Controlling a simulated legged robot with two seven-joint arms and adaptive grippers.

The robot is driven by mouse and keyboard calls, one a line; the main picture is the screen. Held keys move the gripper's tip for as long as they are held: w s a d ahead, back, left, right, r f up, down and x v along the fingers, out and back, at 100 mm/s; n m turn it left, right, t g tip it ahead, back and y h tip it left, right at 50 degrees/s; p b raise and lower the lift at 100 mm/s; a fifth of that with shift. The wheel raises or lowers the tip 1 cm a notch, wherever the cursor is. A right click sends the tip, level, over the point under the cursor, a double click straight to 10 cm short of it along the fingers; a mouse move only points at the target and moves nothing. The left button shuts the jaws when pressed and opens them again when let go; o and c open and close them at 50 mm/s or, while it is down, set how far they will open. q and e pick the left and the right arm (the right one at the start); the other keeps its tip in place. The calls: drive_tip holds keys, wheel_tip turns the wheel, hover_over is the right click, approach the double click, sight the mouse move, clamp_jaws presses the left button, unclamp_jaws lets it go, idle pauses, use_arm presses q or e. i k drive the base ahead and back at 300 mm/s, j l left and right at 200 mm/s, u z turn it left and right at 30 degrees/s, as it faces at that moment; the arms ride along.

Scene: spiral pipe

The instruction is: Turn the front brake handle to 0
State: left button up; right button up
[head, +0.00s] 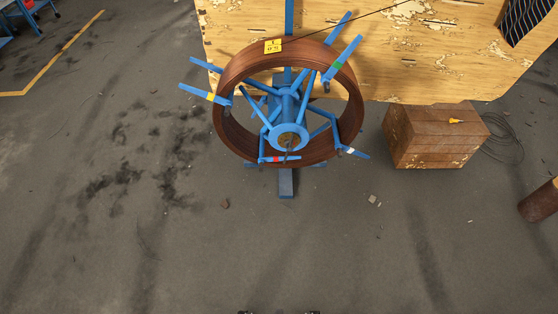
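A copper-brown coil of pipe (229,128) is wound on a blue spoked reel (287,104) on a blue stand. The reel's round hub faces me, with a brass-coloured centre (288,141). A small dark part, perhaps the front brake handle (287,152), sticks out of this centre. It is too small for me to read its setting or any 0 mark. A yellow tag (273,46) with dark marks is on top of the coil. Neither gripper can be made out. Small dark parts at the bottom edge may be mine.
A worn yellow wooden surface (400,60) is behind the reel. A brown wooden box (435,140) stands to its right, beside a coiled cable (512,140). A brown cylinder (540,203) is at the right edge. The grey floor (300,250) in front is mostly clear, with small debris.

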sight(288, 142)
drive_tip(key=i+l+z, duration=0.3)
drive_tip(key=i+l, duration=0.5)
drive_tip(key=l, duration=0.15)
